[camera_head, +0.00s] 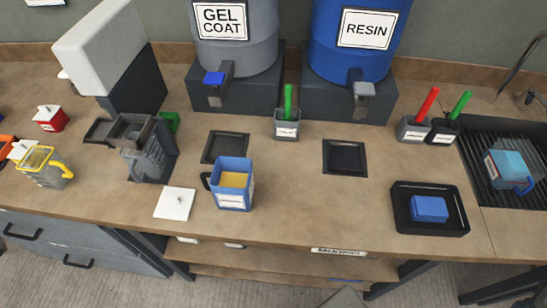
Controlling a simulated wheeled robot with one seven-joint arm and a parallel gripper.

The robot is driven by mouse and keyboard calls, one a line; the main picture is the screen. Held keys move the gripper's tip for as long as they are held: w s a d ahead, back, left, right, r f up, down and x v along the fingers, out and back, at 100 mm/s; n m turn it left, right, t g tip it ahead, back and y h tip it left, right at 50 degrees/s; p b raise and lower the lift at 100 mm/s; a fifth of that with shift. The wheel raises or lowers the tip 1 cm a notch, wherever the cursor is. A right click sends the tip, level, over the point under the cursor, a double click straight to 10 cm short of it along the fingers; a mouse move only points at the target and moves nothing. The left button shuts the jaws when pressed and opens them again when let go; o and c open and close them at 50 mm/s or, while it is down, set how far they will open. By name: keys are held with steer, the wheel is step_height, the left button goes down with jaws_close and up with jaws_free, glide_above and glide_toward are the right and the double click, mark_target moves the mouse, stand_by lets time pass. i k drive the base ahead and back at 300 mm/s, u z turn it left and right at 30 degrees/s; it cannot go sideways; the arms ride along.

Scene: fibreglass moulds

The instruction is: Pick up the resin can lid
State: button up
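The lid lies apart from this can. No writing shows on the lid, so I cannot tell by its marking that it is the resin can's. I cannot make out my gripper in this view, and nothing is seen touching the lid.
A blue RESIN drum (350,55) and a grey GEL COAT drum (235,45) stand behind. A dark ribbed object (148,155) is left of the lid. A yellow-rimmed can (42,168) stands further left. A black tray (400,218) holds a blue block. The counter's front edge is close below the lid.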

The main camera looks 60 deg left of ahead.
mark_target(173, 203)
steer(key=k, duration=0.25)
steer(key=u, duration=1.3)
steer(key=i, duration=0.25)
steer(key=u, duration=1.35)
